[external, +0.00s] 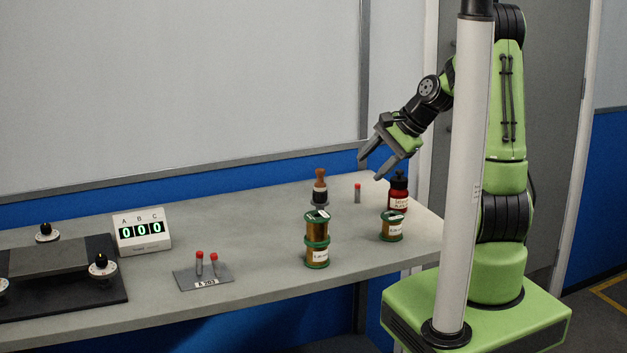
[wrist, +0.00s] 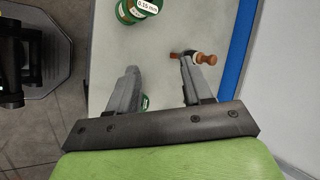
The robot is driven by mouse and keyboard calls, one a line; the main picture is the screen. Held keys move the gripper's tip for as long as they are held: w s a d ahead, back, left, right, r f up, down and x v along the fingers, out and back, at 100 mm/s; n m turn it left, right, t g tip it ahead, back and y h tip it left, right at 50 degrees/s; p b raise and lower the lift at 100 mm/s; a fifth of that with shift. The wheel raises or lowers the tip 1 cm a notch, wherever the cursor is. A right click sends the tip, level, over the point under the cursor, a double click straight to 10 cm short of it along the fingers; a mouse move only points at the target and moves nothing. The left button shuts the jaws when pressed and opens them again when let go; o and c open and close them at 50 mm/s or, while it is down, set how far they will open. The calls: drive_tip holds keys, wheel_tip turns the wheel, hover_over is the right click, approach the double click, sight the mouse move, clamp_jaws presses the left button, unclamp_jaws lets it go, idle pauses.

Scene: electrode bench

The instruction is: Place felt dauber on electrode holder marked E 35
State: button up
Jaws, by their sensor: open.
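The likely felt dauber (external: 320,182) is a brown wooden-handled piece with a dark middle, upright at the back of the bench. A brown wooden knob in the wrist view (wrist: 206,58) looks like its top, beside the right finger. No holder clearly reads E 35. A dark grey plate (external: 183,280) with a white label stands at the front; its label is too small to read surely, perhaps A 203. My gripper (external: 369,167) is open and empty, raised above the back right of the bench, right of the dauber. It also shows in the wrist view (wrist: 158,64).
Stacked wire spools (external: 317,238) stand in front of the dauber. A counter (external: 142,233) reads 000. The bench between plate and spools is clear.

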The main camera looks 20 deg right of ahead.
drive_tip(key=s+d+r+n+h, duration=0.2)
drive_tip(key=s+r+n, duration=0.2)
drive_tip(key=s, duration=0.5)
drive_tip(key=s+d+r+n+h, duration=0.3)
drive_tip(key=s+r+n, duration=0.1)
drive_tip(key=s+n, duration=0.4)
drive_tip(key=shift+s+d+r+t+h, duration=0.2)
drive_tip(key=shift+s+t+h, duration=0.1)
drive_tip(key=shift+s, duration=0.9)
